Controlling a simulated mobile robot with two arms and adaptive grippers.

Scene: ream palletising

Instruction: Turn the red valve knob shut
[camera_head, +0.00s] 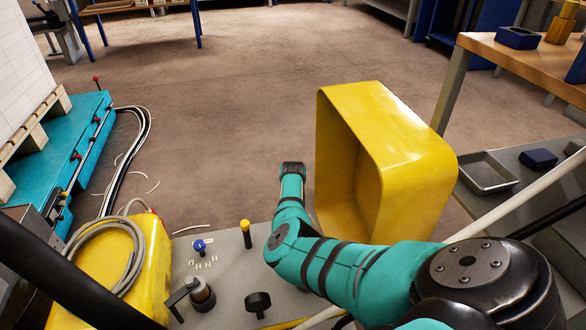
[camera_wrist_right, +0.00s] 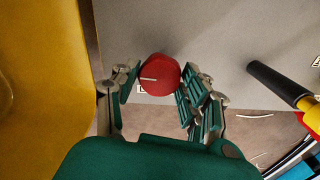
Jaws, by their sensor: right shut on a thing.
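The red valve knob (camera_wrist_right: 162,76) shows in the right wrist view on a grey panel, with a short white line on its face lying about level in the picture. My right gripper (camera_wrist_right: 158,84) has its green fingers on both sides of the knob and is shut on it. In the head view my right arm reaches over the panel beside a yellow housing, and I make out neither the red knob nor the right fingertips there. My left gripper is in neither view.
The grey panel (camera_head: 222,268) carries a blue knob (camera_head: 199,245), a yellow-topped post (camera_head: 245,232), a black lever (camera_head: 190,293) and a black knob (camera_head: 258,302). The open yellow housing (camera_head: 415,165) stands close to my right arm. Brown floor beyond is clear.

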